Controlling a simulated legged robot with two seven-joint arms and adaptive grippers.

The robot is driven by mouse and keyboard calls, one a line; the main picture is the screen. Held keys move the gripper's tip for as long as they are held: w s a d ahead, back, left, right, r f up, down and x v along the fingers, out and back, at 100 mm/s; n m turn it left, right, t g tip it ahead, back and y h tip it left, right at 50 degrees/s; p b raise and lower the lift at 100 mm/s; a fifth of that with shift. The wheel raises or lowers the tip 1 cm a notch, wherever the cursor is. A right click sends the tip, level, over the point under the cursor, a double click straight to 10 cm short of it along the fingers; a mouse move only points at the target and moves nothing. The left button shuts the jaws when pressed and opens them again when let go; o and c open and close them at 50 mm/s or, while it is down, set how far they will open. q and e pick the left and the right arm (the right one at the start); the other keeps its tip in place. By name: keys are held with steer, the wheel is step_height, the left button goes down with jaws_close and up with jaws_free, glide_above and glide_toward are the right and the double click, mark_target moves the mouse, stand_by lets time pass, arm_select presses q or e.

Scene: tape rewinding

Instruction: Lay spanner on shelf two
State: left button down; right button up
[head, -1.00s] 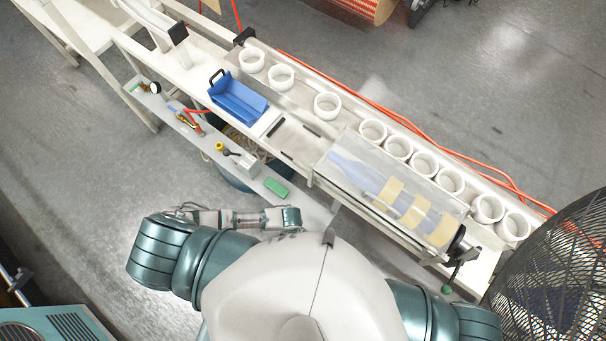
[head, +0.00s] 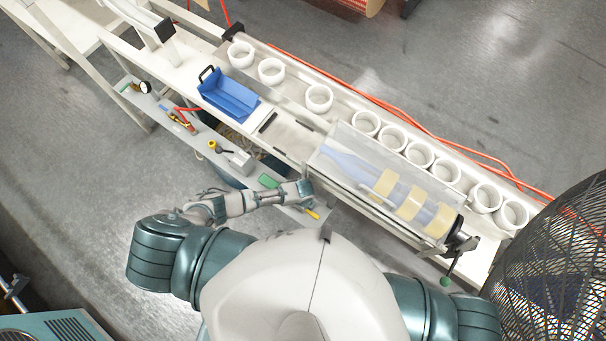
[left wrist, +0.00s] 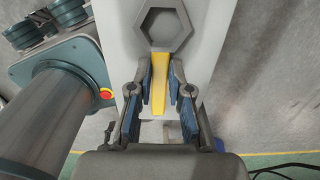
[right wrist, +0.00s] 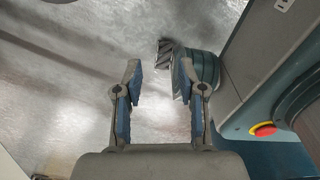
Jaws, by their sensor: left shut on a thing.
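The spanner has a yellow handle (left wrist: 159,82) and a grey hexagonal head (left wrist: 163,22). My left gripper (left wrist: 160,88) is shut on the handle in the left wrist view. In the head view my left gripper (head: 303,193) is at the low grey shelf (head: 228,166) along the bench's near side, and a yellow tip (head: 312,213) shows beside it. A pale surface lies behind the spanner; I cannot tell whether they touch. No label shows which shelf is two. My right gripper (right wrist: 157,80) is open and empty above the floor.
On the low shelf are a green block (head: 268,181), a grey block with a lever (head: 238,160), and a gauge (head: 145,87). The bench above holds a blue bin (head: 229,97), several white rings (head: 319,98) and a clear cover (head: 350,150). A mesh guard (head: 555,265) stands right.

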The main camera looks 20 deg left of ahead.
arm_select(q)
steer(key=shift+f, duration=0.1)
steer(key=c, duration=1.2)
jaws_free()
steer(key=shift+d, duration=0.1)
steer(key=shift+o, duration=0.5)
steer(key=shift+a, duration=0.35)
steer(key=shift+r, duration=0.3)
step_height(320, 180, up, 5)
steer(key=shift+d+p, duration=0.1)
steer(key=shift+p, duration=0.65)
step_height(320, 180, up, 7)
steer(key=shift+f+p, duration=0.2)
steer(key=shift+p, duration=0.25)
arm_select(e)
steer(key=shift+w+d+r, duration=0.1)
steer(key=shift+d+r, duration=0.1)
steer(key=shift+r, duration=1)
